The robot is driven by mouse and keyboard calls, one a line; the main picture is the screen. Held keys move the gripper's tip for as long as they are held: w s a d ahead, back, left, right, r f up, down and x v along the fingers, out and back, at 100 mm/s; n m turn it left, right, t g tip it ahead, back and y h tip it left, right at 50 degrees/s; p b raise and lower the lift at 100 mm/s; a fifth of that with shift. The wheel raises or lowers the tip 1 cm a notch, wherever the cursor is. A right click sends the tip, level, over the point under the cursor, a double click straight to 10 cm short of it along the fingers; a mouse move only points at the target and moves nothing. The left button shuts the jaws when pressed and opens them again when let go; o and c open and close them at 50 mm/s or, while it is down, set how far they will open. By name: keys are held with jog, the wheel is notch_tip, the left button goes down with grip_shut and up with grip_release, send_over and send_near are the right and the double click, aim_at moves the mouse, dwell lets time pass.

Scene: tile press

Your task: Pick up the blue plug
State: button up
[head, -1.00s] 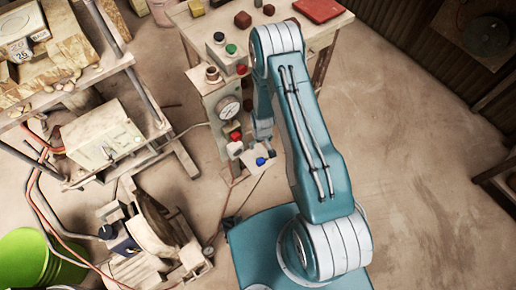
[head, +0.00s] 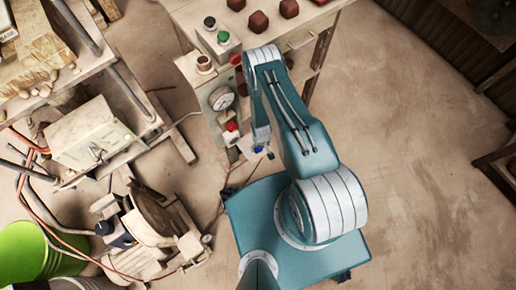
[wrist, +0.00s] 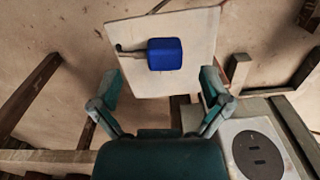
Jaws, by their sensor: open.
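The blue plug (wrist: 165,54) lies on a pale square plate (wrist: 190,28), with a brown stem reaching left from it, in the wrist view. In the head view the blue plug (head: 258,149) is a small spot partly covered by my arm. My gripper (wrist: 160,90) is open and empty, its two fingers spread on either side below the plug in the wrist view. The plug shows beyond the fingertips, between their lines. In the head view my gripper (head: 264,150) is at the plate, its fingers too small to make out.
A panel with a pressure gauge (head: 221,98) and a red knob (head: 232,127) stands beside the plate. A table (head: 300,35) with dark red blocks (head: 258,21) is behind. A cluttered bench and a green bucket (head: 28,250) are at left.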

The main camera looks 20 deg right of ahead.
aim_at(259, 149)
jog(key=f, duration=0.4)
jog(key=shift+w+a+f, duration=0.15)
jog(key=shift+a+f, duration=0.2)
jog(key=shift+f, duration=0.05)
jog(key=shift+d, duration=0.1)
jog(key=c, duration=1.2)
